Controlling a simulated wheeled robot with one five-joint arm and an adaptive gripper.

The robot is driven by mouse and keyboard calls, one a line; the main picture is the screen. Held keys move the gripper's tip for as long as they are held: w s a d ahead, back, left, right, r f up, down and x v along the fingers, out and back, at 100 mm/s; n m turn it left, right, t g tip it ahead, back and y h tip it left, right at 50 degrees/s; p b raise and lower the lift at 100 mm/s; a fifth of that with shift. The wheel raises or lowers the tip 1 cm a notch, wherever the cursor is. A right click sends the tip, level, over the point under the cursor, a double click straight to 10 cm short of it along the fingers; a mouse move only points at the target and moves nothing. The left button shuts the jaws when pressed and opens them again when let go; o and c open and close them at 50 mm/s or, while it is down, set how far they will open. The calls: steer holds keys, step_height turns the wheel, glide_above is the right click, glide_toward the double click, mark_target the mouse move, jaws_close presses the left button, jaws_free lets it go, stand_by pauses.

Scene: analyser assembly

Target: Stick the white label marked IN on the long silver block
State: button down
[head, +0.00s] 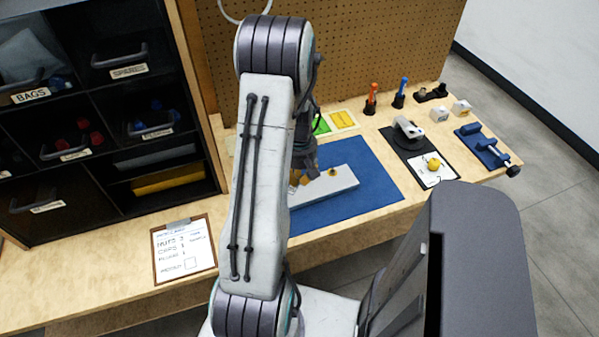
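The long silver block (338,187) lies on the blue mat (375,197), with a small dark and yellow spot on its top near the far edge. My gripper (303,178) is over the block's left end, pointing down, and my arm hides much of it. Small orange-yellow parts show at the gripper's tip. I cannot tell whether they are its fingertips or something held, nor whether it touches the block. I cannot make out a white label marked IN. The block's left end is partly hidden.
A white card with a yellow piece (434,164) lies on a dark mat right of the blue mat. A blue vise (485,146), screwdrivers (402,88) and small white blocks (461,108) stand further right. A dark shelf (110,110) and a clipboard (184,250) are left.

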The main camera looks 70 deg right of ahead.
mark_target(299, 198)
steer(key=m, duration=0.3)
steer(key=shift+s+a+f, duration=0.1)
steer(key=m, duration=0.2)
steer(key=shift+d+m, duration=0.3)
steer(key=shift+m, duration=0.1)
steer(key=m, duration=0.3)
steer(key=shift+f, duration=0.2)
steer(key=shift+f+b, duration=0.3)
steer(key=shift+f, duration=1.5)
steer(key=shift+f+b, duration=1.65)
steer(key=shift+b, duration=0.55)
stand_by(2.5)
